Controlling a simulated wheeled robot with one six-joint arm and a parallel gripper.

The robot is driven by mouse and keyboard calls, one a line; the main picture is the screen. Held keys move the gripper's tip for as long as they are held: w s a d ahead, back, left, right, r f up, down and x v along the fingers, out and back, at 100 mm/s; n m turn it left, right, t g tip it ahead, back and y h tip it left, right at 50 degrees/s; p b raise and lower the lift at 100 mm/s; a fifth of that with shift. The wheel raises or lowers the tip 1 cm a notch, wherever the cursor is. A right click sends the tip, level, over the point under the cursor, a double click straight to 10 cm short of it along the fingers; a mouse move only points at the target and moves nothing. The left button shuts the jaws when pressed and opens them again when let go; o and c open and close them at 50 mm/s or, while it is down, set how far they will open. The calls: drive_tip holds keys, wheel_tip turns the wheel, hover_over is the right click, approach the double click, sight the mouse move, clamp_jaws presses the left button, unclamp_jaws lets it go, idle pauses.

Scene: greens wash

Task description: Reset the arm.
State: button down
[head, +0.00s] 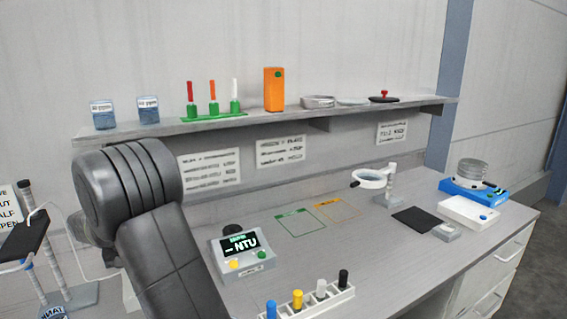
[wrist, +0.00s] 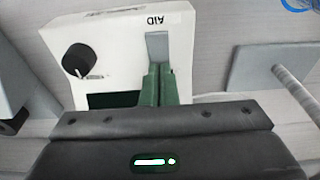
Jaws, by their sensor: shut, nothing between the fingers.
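My arm, dark grey, fills the left foreground of the head view. My gripper is not visible there, hidden behind or beyond the arm links. In the wrist view my gripper (wrist: 158,72) shows two green fingers pressed together, with nothing between them. Beyond the fingertips is a white device (wrist: 112,35) with a black knob (wrist: 77,62) and an upside-down label. A light grey part of it lies just past the fingertips. I cannot tell whether the fingers touch the device.
A turbidity meter (head: 242,252) and a rack of colored-cap vials (head: 315,302) stand near my arm. A magnifier (head: 370,179), black pad (head: 417,220) and blue-based device (head: 473,188) are to the right. The shelf (head: 350,112) runs above.

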drive_tip(key=shift+f, duration=0.5)
drive_tip(key=shift+r, duration=0.15)
drive_tip(key=shift+r, duration=0.15)
